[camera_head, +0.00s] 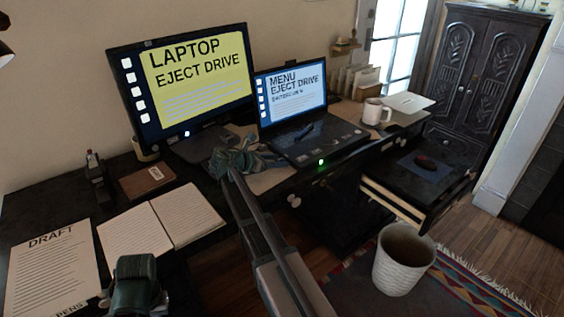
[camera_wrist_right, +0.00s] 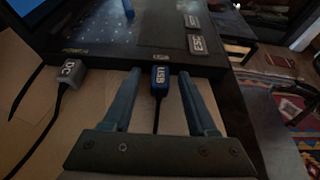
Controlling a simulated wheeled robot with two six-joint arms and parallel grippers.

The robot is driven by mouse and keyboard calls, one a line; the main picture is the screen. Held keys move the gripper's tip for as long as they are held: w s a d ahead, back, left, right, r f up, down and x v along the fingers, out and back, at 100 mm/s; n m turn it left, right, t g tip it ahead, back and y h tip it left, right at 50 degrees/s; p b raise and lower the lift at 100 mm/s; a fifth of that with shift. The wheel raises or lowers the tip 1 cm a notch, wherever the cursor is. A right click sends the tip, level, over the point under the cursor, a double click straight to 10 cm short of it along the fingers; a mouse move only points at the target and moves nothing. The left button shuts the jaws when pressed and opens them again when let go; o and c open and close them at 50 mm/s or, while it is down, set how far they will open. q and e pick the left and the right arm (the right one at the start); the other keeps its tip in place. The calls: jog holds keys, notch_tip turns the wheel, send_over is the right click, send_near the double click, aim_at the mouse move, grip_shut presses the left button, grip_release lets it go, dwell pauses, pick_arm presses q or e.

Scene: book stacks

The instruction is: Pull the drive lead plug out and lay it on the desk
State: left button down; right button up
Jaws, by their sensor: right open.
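The USB plug (camera_wrist_right: 159,84), blue with a white "USB" label, sits at the laptop's side edge with its dark lead running back toward me. My right gripper (camera_wrist_right: 160,76) is open, with one blue finger on each side of the plug and visible gaps to both. In the head view the right gripper (camera_head: 250,160) is at the laptop's left side and hides the plug. The laptop (camera_head: 318,137) stands open, its screen reading "MENU EJECT DRIVE". My left gripper (camera_head: 136,283) is low over the desk's front left; its fingers do not show clearly.
A grey DC plug (camera_wrist_right: 69,75) is in the same laptop edge, left of the USB plug. A monitor (camera_head: 190,85) stands behind. An open notebook (camera_head: 160,225) and a draft sheet (camera_head: 50,265) lie left. A mug (camera_head: 375,112) stands right of the laptop.

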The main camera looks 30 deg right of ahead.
grip_shut()
dwell(0.6)
jog(key=shift+a, duration=0.1)
dwell(0.9)
jog(key=shift+s+a, duration=0.15)
jog(key=shift+a, duration=1.3)
jog(key=shift+s+a, duration=0.15)
jog(key=shift+a, duration=1.3)
